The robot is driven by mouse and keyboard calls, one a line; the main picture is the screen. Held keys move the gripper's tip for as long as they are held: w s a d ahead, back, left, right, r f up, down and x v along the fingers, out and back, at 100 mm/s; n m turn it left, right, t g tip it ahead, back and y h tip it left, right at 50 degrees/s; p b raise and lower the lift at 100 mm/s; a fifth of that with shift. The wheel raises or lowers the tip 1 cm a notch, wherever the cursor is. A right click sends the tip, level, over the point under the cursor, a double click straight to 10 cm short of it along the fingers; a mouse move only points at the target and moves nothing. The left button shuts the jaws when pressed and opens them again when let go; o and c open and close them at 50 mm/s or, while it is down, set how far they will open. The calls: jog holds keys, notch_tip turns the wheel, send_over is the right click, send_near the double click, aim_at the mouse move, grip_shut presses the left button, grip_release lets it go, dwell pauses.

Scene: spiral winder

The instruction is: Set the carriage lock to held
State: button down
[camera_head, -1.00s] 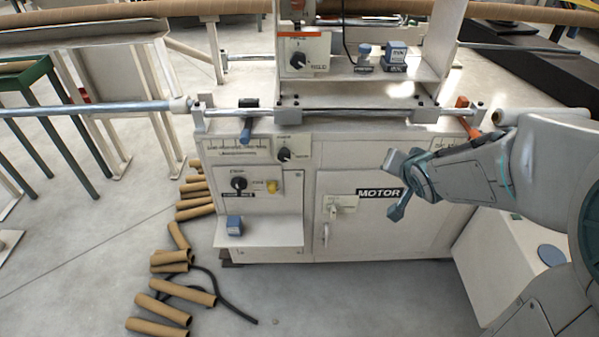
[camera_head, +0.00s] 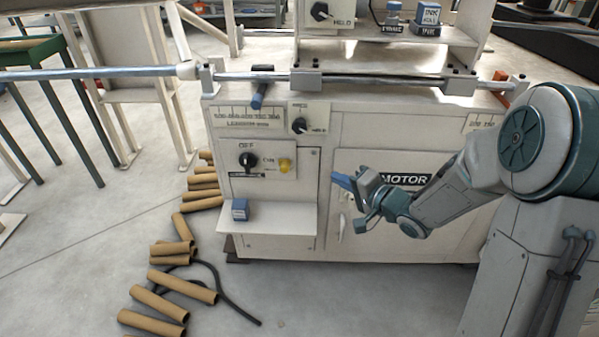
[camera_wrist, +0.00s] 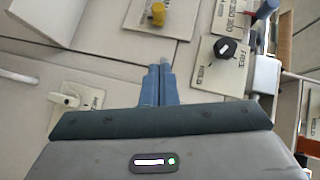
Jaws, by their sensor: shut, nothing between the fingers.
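A black knob on a white plate (camera_head: 300,125) is on the upper front of the machine, with small lettering like FREE and HELD. The knob also shows in the wrist view (camera_wrist: 224,47), right of my fingers. A second black knob (camera_head: 320,11) sits higher, on the upright panel of the carriage, beside lettering like HELD. I cannot tell from the labels which one is the carriage lock, and their exact settings are too small to read. My gripper (camera_head: 343,181) is shut and empty, below and right of the lower knob, in front of the cabinet, apart from both knobs.
An off/on switch (camera_head: 249,160) and a yellow button (camera_head: 285,165) are on the left panel. A blue block (camera_head: 240,209) stands on the shelf below. The MOTOR door and handle (camera_head: 340,229) are close to my gripper. A long rod (camera_head: 250,77) runs above.

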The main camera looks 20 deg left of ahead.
jog(key=shift+a, duration=0.1)
jog(key=b, duration=0.5)
send_near(289, 164)
jog(key=w+a, duration=0.1)
jog(key=w, duration=0.3)
jog(key=a, duration=0.1)
jog(key=s+a+f+b, duration=0.1)
jog(key=a, duration=0.1)
jog(key=shift+a+f, duration=0.1)
jog(key=shift+f, duration=0.15)
jog(key=shift+s+a, duration=0.1)
jog(key=shift+a, duration=0.15)
jog(key=shift+r, duration=0.1)
